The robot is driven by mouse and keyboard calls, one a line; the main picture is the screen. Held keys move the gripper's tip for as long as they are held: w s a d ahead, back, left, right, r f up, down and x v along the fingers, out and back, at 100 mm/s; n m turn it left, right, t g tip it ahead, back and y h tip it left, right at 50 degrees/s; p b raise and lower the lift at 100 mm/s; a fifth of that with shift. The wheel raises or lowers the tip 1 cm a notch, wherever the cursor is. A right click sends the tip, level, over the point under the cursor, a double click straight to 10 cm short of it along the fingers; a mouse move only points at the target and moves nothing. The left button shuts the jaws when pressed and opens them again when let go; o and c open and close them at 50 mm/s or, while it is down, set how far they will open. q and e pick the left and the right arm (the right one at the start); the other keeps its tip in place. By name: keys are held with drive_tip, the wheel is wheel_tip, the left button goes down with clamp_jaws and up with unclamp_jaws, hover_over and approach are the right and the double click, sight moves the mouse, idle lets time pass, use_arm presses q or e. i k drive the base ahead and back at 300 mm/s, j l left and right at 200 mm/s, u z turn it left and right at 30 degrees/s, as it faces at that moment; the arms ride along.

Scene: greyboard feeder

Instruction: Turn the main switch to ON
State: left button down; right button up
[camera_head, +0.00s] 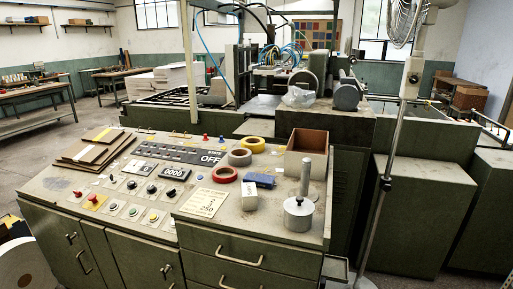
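The control panel's sloped top carries a dark display strip (180,152) that reads OFF. At the panel's front left is a yellow plate with a red knob (94,199), which looks like a main switch. Its lettering and exact position are too small to read. Black knobs (131,184) and several coloured push buttons (153,217) sit to its right. A counter (173,173) reads 0000. Neither of my grippers is in view.
Greyboard sheets (92,148) lie at the panel's back left. Tape rolls (224,174), a card (204,203), a blue object (259,180), an open box (306,154) and a metal weight with a post (299,213) crowd the right. A fan stand (385,180) rises in front of the right cabinets.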

sight(78, 193)
drive_tip(key=u, duration=1.4)
drive_tip(key=i+j+z, duration=0.1)
drive_tip(key=z, duration=0.25)
drive_tip(key=i+j+z, duration=0.1)
drive_tip(key=z, duration=0.2)
drive_tip(key=i+j+z, duration=0.4)
drive_tip(key=j, duration=0.45)
drive_tip(key=i+j, duration=0.2)
drive_tip(key=j, duration=0.15)
drive_tip(key=i+j, duration=0.2)
drive_tip(key=j, duration=0.15)
drive_tip(key=i+j, duration=0.2)
drive_tip(key=j, duration=0.15)
drive_tip(key=i+j+z, duration=0.1)
drive_tip(key=j, duration=0.25)
drive_tip(key=i+j, duration=0.45)
drive_tip(key=j, duration=0.25)
drive_tip(key=i+j, duration=0.15)
drive_tip(key=j, duration=0.25)
drive_tip(key=i+l+z, duration=0.05)
